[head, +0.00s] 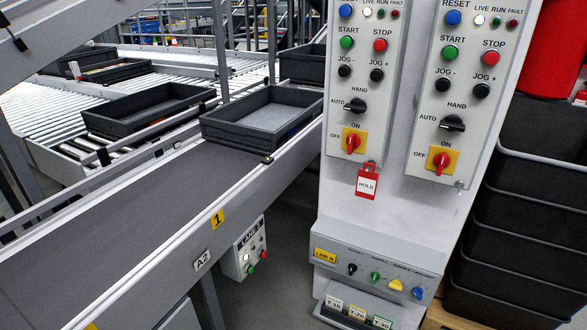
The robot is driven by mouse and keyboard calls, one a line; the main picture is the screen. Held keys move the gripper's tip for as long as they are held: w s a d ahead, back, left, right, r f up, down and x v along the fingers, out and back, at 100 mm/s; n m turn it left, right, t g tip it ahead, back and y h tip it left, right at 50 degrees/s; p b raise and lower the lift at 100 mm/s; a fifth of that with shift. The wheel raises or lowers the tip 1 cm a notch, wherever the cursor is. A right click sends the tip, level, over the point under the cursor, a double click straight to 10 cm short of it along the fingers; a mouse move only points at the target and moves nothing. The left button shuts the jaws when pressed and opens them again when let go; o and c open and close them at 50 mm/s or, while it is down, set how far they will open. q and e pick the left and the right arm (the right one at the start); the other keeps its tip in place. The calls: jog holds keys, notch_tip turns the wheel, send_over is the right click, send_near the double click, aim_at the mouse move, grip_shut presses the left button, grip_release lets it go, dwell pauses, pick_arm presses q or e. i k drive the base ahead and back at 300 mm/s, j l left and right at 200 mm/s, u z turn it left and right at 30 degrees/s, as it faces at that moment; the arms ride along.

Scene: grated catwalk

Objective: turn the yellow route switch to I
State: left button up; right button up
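The yellow route switch (396,285) is a small yellow knob on the grey sloped console (380,263) at the bottom of the white pillar. It sits in a row with a black knob (352,268), a green knob (375,275) and a blue knob (417,292). Its markings are too small to read, and I cannot tell which position it points to. Neither of my grippers is in view.
Above the console are two button panels, each with a red switch on a yellow plate (354,142); a red HOLD tag (368,182) hangs below the left one. Tags (357,312) stand below the console. Stacked black crates (520,240) are on the right, a conveyor (130,240) on the left.

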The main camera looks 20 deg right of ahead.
aim_at(395, 284)
jog(key=z, duration=1.3)
